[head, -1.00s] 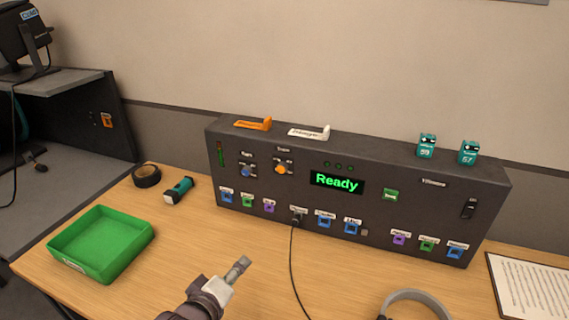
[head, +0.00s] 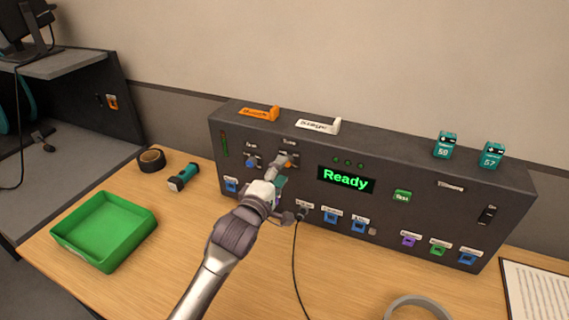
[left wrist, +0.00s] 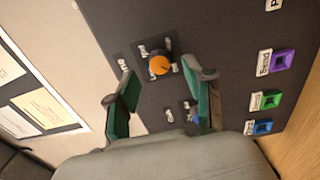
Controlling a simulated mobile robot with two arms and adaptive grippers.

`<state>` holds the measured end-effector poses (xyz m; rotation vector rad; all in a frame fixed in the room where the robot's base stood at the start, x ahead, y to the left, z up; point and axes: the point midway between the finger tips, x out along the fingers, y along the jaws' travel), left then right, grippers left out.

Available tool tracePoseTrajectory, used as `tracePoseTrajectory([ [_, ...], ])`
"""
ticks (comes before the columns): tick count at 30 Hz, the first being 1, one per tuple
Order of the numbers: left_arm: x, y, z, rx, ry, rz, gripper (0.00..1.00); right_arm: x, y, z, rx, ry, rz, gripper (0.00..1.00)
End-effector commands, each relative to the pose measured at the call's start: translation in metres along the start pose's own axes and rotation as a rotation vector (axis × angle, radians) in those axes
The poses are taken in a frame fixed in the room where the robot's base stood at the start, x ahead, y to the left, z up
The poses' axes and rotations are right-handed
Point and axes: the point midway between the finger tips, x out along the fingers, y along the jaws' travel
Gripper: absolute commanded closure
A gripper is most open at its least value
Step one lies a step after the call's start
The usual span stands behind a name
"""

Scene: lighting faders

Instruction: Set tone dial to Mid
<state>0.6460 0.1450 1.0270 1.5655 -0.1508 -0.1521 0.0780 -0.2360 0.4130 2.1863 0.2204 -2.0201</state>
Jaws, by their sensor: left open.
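The tone dial is an orange round knob (left wrist: 160,65) on the front of the dark console (head: 420,210). It shows clearly in the left wrist view, with small labels around it; its pointer setting is too small to read. In the head view my left gripper mostly covers it. My left gripper (head: 283,173) is in front of the dial at the console's upper left. In the left wrist view its two green-padded fingers (left wrist: 158,88) are open, with the dial ahead between them and apart from both. My right gripper is not in view.
A blue dial (head: 252,161) sits left of the tone dial. A green "Ready" display (head: 346,179) and several coloured buttons are on the console. A green tray (head: 105,232), a tape roll (head: 151,160) and a teal-and-black torch (head: 184,177) lie on the table. A black cable hangs in front.

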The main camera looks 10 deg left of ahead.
Motion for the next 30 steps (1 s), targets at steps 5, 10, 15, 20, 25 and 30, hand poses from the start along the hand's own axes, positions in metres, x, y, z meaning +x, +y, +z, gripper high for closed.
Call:
tracePoseTrajectory([
  [5, 0.023, 0.001, 0.0, -0.001, 0.0, 0.0, 0.48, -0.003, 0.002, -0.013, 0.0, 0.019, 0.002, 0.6],
  [10, 0.03, 0.0, 0.0, 0.0, 0.0, -0.001, 0.48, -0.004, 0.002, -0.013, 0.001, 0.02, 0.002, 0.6],
  [15, 0.03, 0.0, 0.0, 0.0, 0.0, 0.0, 0.48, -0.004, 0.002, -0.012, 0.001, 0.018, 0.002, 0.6],
  [20, 0.03, 0.0, 0.0, 0.0, 0.0, 0.0, 0.63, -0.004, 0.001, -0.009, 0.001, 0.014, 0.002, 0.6],
  [25, 0.03, 0.0, 0.0, 0.0, 0.0, -0.001, 0.91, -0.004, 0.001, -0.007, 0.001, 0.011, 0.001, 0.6],
  [30, 0.03, -0.001, 0.0, 0.001, 0.0, -0.001, 1.0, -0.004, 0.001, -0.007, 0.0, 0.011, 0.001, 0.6],
])
